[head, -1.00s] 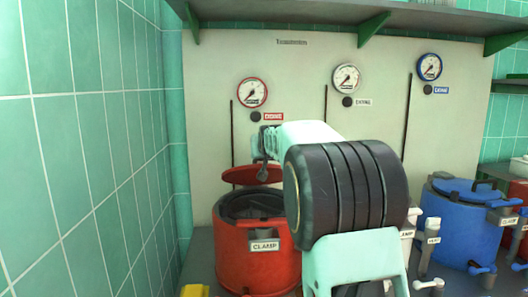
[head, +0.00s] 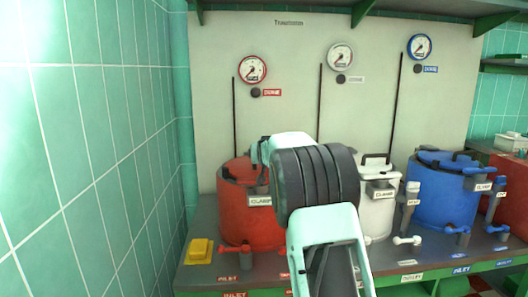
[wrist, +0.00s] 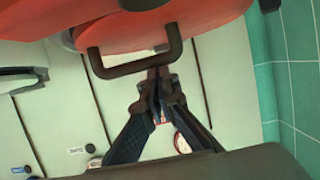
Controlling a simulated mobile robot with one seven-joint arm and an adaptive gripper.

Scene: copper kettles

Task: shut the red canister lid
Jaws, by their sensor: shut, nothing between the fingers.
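The red canister (head: 243,215) stands at the left of the bench in the head view, with a clamp label on its front. Its red lid (head: 238,169) lies low over the top, partly behind my arm; I cannot tell if it is fully seated. In the wrist view the red lid (wrist: 205,14) fills the top, with its dark U-shaped handle (wrist: 130,66). My gripper (wrist: 158,84) is shut and empty, its fingertips close beside the handle; contact is unclear. In the head view my arm hides most of the gripper.
A white canister (head: 376,210) and a blue canister (head: 445,195) stand to the right. A yellow block (head: 199,251) sits on the bench at the left. A tiled wall (head: 90,150) closes the left side. Gauges (head: 253,69) hang on the back panel.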

